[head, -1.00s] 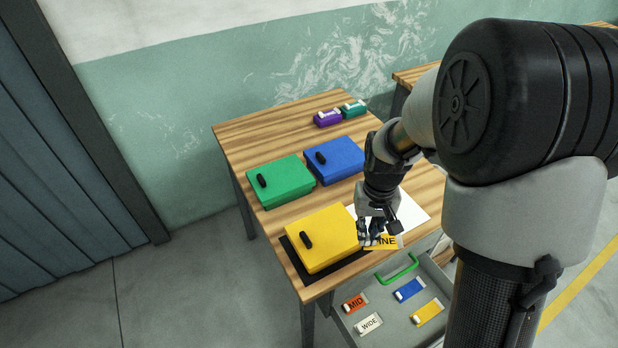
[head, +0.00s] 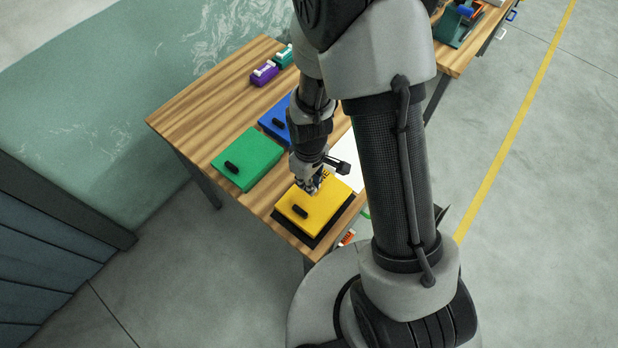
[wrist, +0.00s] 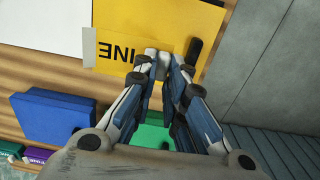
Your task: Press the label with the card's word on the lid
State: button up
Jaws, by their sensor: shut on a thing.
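The yellow box (head: 308,212) sits on a black mat (head: 290,232) at the table's near corner. Its lid has a black handle (head: 300,211). My gripper (head: 311,187) is shut on a yellow label (wrist: 116,50) over the lid, beside the handle. In the wrist view the letters INE show upside down, and the fingertips (wrist: 163,64) cover one end of the label. The label's other end reaches the lid's edge. I cannot tell whether the label touches the lid. A white sheet (head: 346,160) lies beside the box; no word on it is visible.
A green box (head: 248,158) and a blue box (head: 275,120) stand close to the yellow one. Purple (head: 263,73) and teal (head: 284,57) small items lie at the table's far end. An orange label (head: 347,238) shows in the drawer, mostly hidden by my arm.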

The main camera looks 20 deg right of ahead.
aim_at(309, 198)
jog(key=shift+f, duration=0.1)
notch_tip(309, 198, down, 6)
jog(key=b, duration=0.5)
jog(key=shift+f+b, duration=0.1)
jog(key=shift+b, duration=0.3)
jog(key=shift+f+b, duration=0.3)
dwell(0.7)
jog(key=o, duration=0.7)
jog(key=shift+o, duration=0.2)
notch_tip(309, 198, up, 12)
dwell(0.6)
jog(key=shift+r, duration=0.1)
